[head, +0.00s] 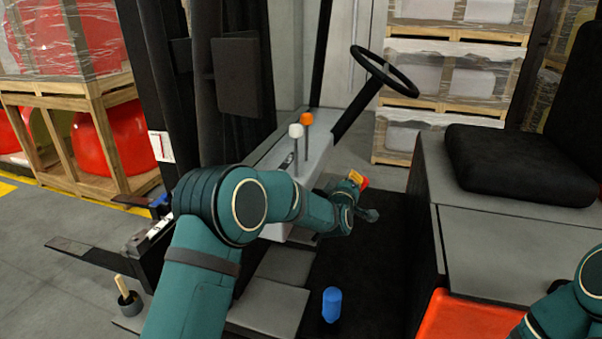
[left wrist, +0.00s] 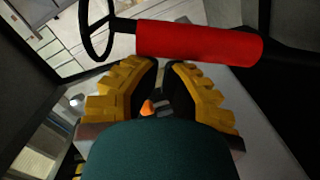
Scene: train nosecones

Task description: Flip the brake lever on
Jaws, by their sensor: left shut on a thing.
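The brake lever's red handle (left wrist: 200,41) is a thick cylinder lying across the fingertips in the left wrist view. In the head view only a small red piece of it (head: 364,183) shows beside the grey console. My left gripper (head: 354,177) has yellow ridged fingers and is at the handle. In the left wrist view the left gripper's (left wrist: 165,63) fingertips come close together at the handle's underside and are shut on it. The lever's lower part is hidden. My right arm shows at the lower right of the head view, but its gripper is out of frame.
A steering wheel (head: 384,71) stands above the console (head: 316,150). A white-knobbed lever (head: 296,131) and an orange-knobbed lever (head: 306,119) rise from it. A black seat (head: 520,164) is at right. A blue bottle (head: 332,304) stands on the dark floor.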

